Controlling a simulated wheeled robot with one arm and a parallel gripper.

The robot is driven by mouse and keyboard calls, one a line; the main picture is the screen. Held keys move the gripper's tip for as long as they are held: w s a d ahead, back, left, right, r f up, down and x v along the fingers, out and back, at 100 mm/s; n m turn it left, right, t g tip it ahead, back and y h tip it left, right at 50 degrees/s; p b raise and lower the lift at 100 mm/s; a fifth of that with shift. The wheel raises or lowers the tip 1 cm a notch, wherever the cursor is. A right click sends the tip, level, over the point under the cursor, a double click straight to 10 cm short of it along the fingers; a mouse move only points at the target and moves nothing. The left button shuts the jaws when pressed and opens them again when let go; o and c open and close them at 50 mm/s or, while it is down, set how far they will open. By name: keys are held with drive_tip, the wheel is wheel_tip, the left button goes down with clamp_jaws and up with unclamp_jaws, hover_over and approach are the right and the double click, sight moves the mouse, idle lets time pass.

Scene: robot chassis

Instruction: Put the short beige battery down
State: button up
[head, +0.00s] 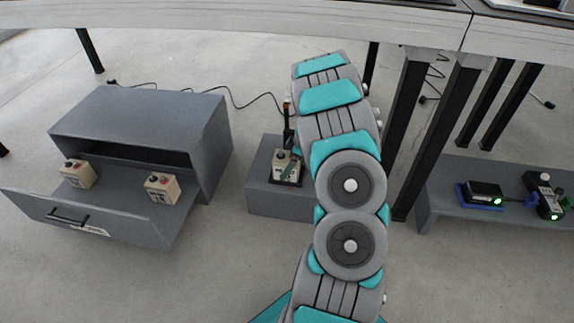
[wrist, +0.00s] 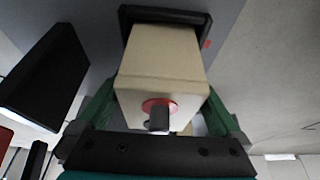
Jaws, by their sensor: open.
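A short beige battery (wrist: 160,60) with a red-ringed dark terminal sits between the two green fingers of my gripper (wrist: 163,104) in the wrist view. The fingers are open, one on each side of it; whether either touches it I cannot tell. The battery's far end meets a black frame (wrist: 165,14) on a grey surface.
A grey cabinet (head: 135,110) on the left has an open drawer (head: 112,222) with two beige batteries (head: 77,173) (head: 162,187). A grey bench (head: 440,190) at right holds a charger (head: 482,194) and another device (head: 544,194), both with green lights. Black table legs stand right of my arm.

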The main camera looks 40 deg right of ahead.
drive_tip(key=v, duration=0.7)
idle(0.4)
